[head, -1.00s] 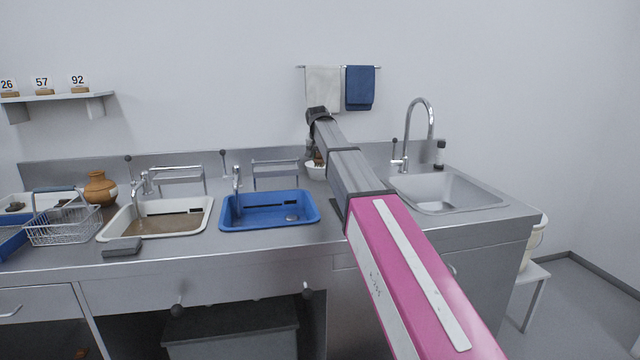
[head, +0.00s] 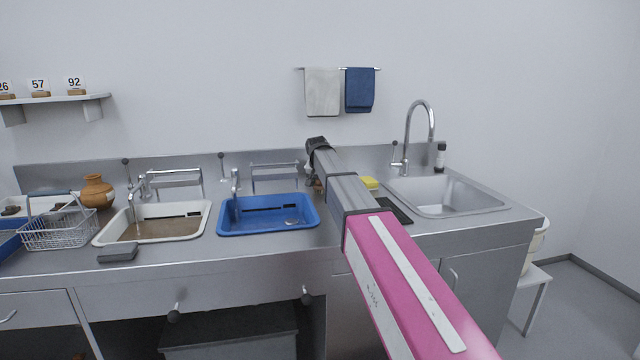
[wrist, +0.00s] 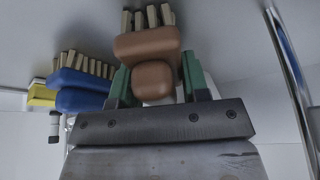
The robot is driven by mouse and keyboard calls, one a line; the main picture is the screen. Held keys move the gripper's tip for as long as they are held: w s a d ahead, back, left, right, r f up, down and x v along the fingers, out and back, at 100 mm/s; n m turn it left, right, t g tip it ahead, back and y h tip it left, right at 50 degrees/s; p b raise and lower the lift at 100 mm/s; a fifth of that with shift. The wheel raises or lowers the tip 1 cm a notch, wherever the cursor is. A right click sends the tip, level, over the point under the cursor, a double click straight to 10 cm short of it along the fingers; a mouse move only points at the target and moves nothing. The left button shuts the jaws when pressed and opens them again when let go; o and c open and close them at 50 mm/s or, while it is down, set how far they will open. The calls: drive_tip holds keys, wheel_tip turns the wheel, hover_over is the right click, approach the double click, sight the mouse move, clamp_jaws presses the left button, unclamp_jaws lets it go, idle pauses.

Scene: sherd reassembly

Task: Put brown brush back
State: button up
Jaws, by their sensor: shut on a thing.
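The brown brush (wrist: 147,46) is between the green fingertips of my gripper (wrist: 156,82) in the wrist view, with its pale bristle tufts pointing to the top of the picture. A blue brush (wrist: 82,82) is just left of it in that view, its bristles also toward the top. In the head view the brown brush (head: 317,185) shows only as a small brown patch under my arm's end, beside the blue basin. My arm hides most of that spot, so what lies directly under the brush cannot be told.
A yellow sponge (head: 370,183) and a dark mat (head: 398,211) lie right of my arm. The blue basin (head: 225,228) is to the left and the steel sink (head: 440,197) to the right. A wire basket (head: 58,235) and clay jar (head: 97,191) stand far left.

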sight(318, 186)
drive_tip(key=o, duration=0.8)
drive_tip(key=shift+o, duration=0.2)
drive_tip(key=v, duration=1.2)
drive_tip(key=shift+r, duration=0.1)
